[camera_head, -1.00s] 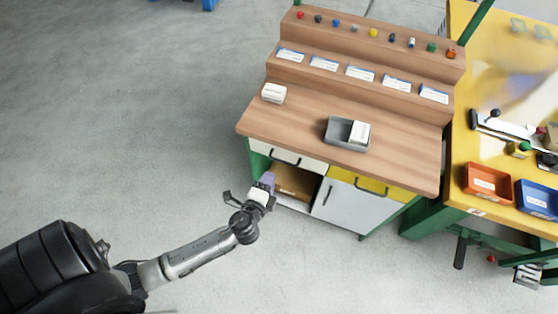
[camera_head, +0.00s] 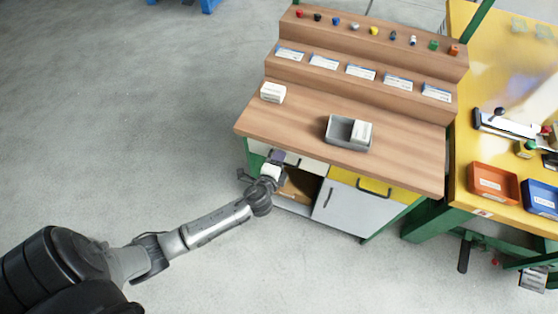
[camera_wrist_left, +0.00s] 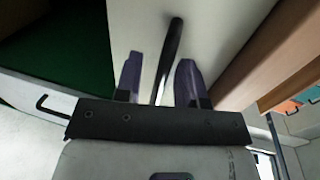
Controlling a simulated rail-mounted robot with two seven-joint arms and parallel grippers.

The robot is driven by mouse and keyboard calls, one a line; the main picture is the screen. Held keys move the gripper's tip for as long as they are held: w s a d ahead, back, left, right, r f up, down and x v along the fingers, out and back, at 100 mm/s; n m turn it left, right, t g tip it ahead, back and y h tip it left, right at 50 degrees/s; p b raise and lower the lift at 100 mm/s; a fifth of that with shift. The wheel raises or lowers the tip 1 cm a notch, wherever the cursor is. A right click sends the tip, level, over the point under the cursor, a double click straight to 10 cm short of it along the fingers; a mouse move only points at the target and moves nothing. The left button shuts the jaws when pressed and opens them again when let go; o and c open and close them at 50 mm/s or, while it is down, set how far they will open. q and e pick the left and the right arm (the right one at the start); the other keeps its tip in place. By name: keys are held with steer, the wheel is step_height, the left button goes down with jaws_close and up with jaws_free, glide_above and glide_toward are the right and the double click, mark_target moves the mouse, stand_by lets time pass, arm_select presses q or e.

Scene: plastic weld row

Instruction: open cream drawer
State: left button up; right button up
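The cream drawer (camera_head: 313,164) is at the upper left of the cabinet front, under the wooden top, and looks shut. My left gripper (camera_head: 277,158) is in front of it and partly hides its front and handle. In the left wrist view the cream drawer front (camera_wrist_left: 212,28) fills the upper middle. Its dark bar handle (camera_wrist_left: 168,55) stands between the two purple fingers of my left gripper (camera_wrist_left: 160,80). The fingers are apart, with gaps on both sides of the handle. My right gripper is not in view.
Beside the cream drawer is a yellow drawer (camera_head: 372,186), above a grey door (camera_head: 345,208). An open compartment (camera_head: 300,187) is below the cream drawer. A grey bin (camera_head: 341,133) and a white box (camera_head: 273,92) stand on the wooden top (camera_head: 315,112). Floor to the left is clear.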

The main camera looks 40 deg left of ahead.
arm_select(q)
jaws_close()
steer(key=shift+d, duration=0.1)
stand_by(0.5)
